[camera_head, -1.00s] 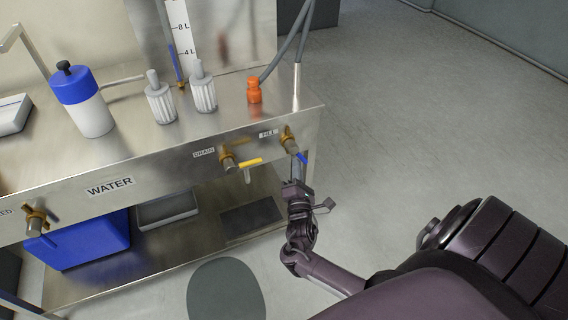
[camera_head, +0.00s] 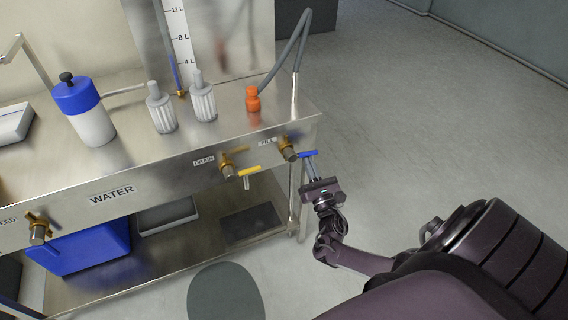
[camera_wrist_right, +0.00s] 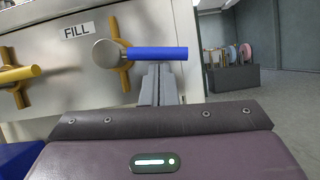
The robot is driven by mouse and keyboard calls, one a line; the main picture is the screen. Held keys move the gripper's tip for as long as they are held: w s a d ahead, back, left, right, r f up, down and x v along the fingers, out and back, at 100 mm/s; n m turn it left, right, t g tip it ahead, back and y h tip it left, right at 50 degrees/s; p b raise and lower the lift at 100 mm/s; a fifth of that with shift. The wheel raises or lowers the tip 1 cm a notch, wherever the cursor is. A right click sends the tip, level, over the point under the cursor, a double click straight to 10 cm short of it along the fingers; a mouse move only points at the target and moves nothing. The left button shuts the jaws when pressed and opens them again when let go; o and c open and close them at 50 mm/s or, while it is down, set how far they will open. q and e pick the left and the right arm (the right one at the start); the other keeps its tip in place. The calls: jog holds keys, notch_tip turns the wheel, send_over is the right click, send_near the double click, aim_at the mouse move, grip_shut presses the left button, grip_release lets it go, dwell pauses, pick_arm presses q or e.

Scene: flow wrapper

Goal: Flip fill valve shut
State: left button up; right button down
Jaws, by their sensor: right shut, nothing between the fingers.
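The fill valve (camera_head: 288,150) sits at the right end of the bench's front panel, under the FILL label. Its blue lever (camera_head: 308,154) points sideways to the right. In the right wrist view the lever (camera_wrist_right: 158,53) lies level, sticking out right from the brass valve body (camera_wrist_right: 124,54). My right gripper (camera_head: 312,166) is shut and empty, with its fingertips just below the lever. In the right wrist view the fingers (camera_wrist_right: 158,82) stand together under the lever, touching or very near it. My left gripper is out of view.
The drain valve with a yellow lever (camera_head: 249,170) is left of the fill valve. A blue-capped bottle (camera_head: 84,110), white ribbed filters (camera_head: 202,101) and an orange fitting (camera_head: 253,99) stand on the bench. The floor right of the bench is free.

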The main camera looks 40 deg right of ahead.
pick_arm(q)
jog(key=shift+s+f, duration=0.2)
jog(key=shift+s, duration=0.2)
pick_arm(e)
jog(key=shift+d+r+n+y, duration=0.2)
jog(key=shift+r+n+y, duration=0.15)
jog(key=shift+n+y, duration=0.45)
jog(key=shift+n, duration=0.3)
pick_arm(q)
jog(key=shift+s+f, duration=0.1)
